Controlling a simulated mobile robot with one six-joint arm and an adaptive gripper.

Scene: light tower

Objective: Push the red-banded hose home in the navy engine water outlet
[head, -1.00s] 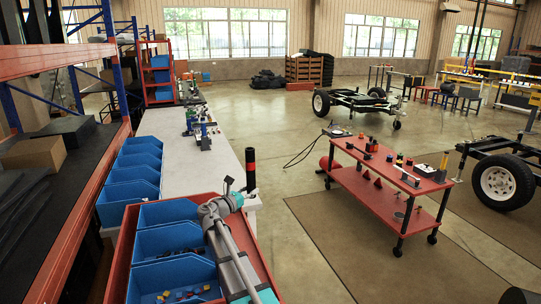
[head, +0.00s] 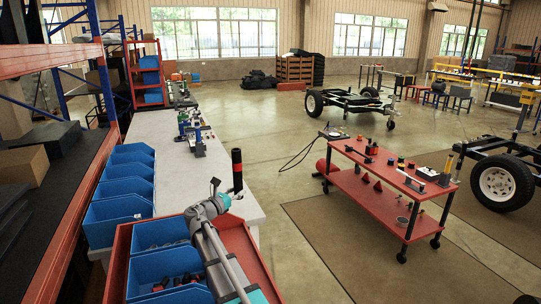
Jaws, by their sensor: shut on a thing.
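The hose (head: 237,156) is a black upright tube with a red band around its middle, in the head view at the near right end of the pale workbench. My gripper (head: 231,190) is at the hose's lower part and shut on it. The fingers are small and partly hidden. The hose appears above the bench top, but its height is unclear. Small fixtures stand farther back on the bench, among them a dark blue one (head: 198,147). I cannot tell which is the navy engine water outlet.
The workbench (head: 160,160) has bare top around the fixtures. Blue bins (head: 122,207) line its left side. A red tray (head: 262,262) with blue bins is close in front. A red cart (head: 372,190) with small parts stands to the right across open floor. Shelving (head: 75,200) is at left.

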